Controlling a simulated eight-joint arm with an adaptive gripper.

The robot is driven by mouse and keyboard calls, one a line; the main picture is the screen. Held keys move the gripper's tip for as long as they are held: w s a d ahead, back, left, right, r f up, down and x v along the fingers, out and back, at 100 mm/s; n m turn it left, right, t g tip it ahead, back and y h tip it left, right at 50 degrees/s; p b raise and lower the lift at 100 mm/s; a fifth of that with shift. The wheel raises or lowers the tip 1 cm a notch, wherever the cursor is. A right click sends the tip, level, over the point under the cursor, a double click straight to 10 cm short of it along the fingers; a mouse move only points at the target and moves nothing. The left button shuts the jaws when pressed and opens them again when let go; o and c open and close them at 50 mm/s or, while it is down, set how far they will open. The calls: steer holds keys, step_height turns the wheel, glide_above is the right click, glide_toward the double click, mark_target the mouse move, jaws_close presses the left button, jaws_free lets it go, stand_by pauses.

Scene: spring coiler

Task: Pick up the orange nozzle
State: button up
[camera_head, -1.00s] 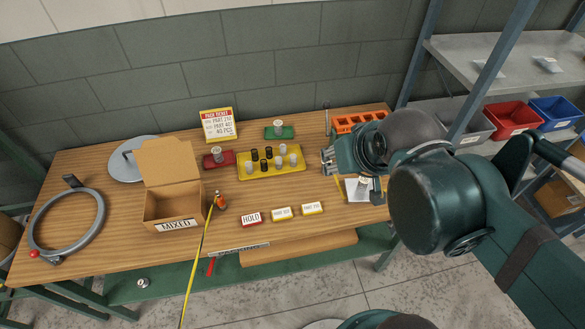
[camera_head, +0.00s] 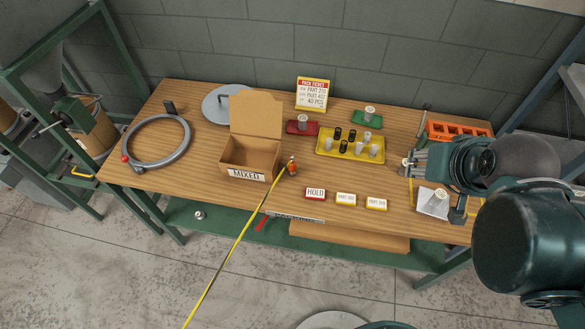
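The orange nozzle (camera_head: 292,165) is a small orange piece on the wooden bench, just right of the open cardboard box. A yellow line runs from beside it over the bench's front edge and down toward the floor. My gripper (camera_head: 408,168) is far to the right of the nozzle, over the right part of the bench, beside the yellow tray. The gripper is apart from the nozzle. Its fingers are too small and too close to other things in this view to tell whether they are open or shut.
The cardboard box (camera_head: 237,159) is marked MIXED. A yellow tray (camera_head: 322,147) holds several dark and pale cylinders. HOLD (camera_head: 315,193) and two other small signs stand near the front edge. A grey ring (camera_head: 186,135) lies at left. Bare wood lies between nozzle and signs.

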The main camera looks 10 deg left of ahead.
steer(key=shift+w+a, duration=0.1)
stand_by(0.5)
steer(key=n+g+p, duration=0.2)
steer(key=n+g, duration=0.5)
steer(key=n, duration=0.8)
glide_above(291, 161)
steer(key=f, duration=2.2)
steer(key=shift+d+f, duration=0.15)
steer(key=shift+d, duration=0.25)
steer(key=shift+a+f, duration=0.4)
steer(key=shift+f, duration=0.1)
steer(key=shift+f, duration=0.15)
steer(key=shift+f+b, duration=0.3)
steer(key=shift+f, duration=0.85)
